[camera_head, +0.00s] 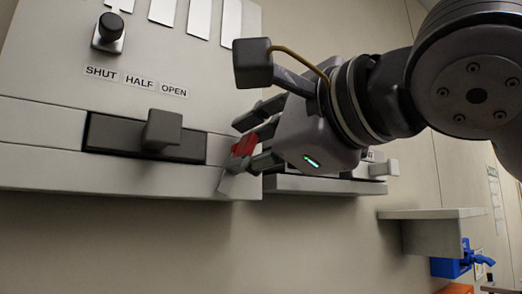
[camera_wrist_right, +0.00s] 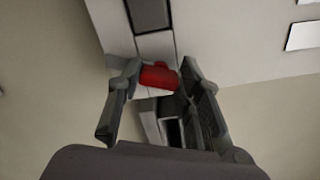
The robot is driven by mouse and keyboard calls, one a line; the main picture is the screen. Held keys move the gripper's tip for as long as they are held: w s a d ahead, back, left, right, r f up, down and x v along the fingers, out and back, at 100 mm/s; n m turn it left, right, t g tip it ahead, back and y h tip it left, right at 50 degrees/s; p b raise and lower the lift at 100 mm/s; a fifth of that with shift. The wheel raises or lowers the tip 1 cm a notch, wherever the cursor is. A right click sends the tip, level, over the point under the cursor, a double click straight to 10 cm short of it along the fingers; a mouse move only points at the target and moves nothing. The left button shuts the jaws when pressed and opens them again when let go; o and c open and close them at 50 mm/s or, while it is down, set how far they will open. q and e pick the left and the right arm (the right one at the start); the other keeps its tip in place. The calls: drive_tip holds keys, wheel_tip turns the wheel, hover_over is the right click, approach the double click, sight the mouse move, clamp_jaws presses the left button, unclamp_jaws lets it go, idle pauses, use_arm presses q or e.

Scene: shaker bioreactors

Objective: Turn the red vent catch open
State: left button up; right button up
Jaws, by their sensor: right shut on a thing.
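The red vent catch (camera_head: 244,145) is at the right end of the pale wall unit, beside a dark recessed slot. My right gripper (camera_head: 250,142) comes in from the right and has its fingers around the catch. In the right wrist view the red catch (camera_wrist_right: 158,76) sits between the two fingers of the right gripper (camera_wrist_right: 160,82), which are shut on it. The fingers and palm hide part of the catch in the head view. My left gripper is not in view.
A dark knob (camera_head: 108,34) stands above labels reading SHUT, HALF and OPEN. A grey slider handle (camera_head: 162,130) sits in the dark slot. A pale shelf (camera_head: 432,214) and a blue object (camera_head: 452,267) are at the lower right. The wall below the unit is bare.

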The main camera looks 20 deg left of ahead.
drive_tip(key=shift+f+n, duration=0.1)
drive_tip(key=shift+n, duration=2.2)
drive_tip(key=o, duration=1.2)
drive_tip(key=shift+c, duration=0.2)
drive_tip(key=v, duration=1.2)
